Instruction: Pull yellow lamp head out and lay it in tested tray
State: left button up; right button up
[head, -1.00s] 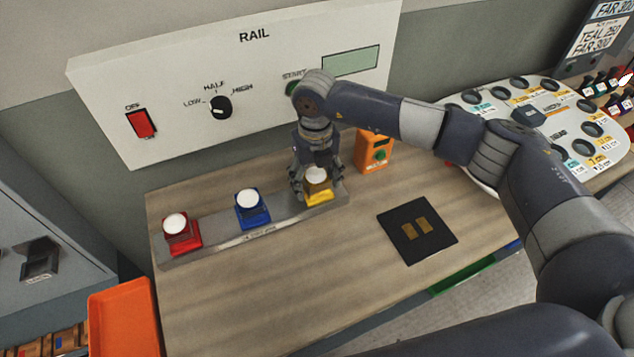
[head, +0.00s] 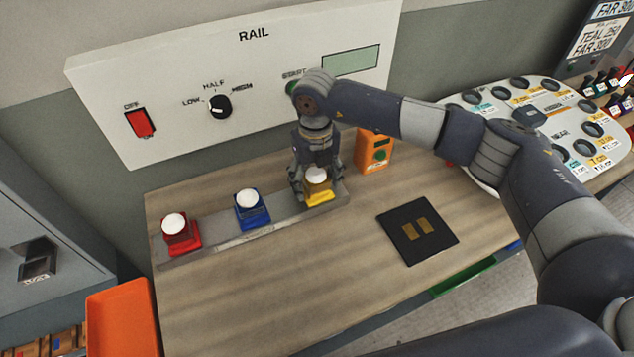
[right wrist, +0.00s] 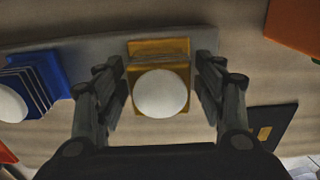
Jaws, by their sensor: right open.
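The yellow lamp head (head: 318,187) sits at the right end of the grey rail (head: 222,246), its white dome facing up. My right gripper (head: 312,190) is over it with the fingers pointing down. In the right wrist view the yellow lamp head (right wrist: 160,80) lies between the two open fingers (right wrist: 160,95), with a gap visible on each side. A blue lamp head (head: 250,209) and a red lamp head (head: 181,234) sit further left on the rail. No tray marked tested can be made out. My left gripper is not in view.
An orange box with a green button (head: 374,151) stands just right of the rail. A black pad (head: 417,231) lies on the wooden table. An orange tray (head: 122,318) is at lower left, and a green tray edge (head: 463,277) shows below the table's right side.

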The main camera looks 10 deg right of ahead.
aim_at(316, 172)
dwell(0.3)
jog(key=c, duration=1.4)
jog(key=shift+r, duration=0.15)
jog(key=shift+r+p, duration=1.2)
jog(key=shift+r, duration=1.7)
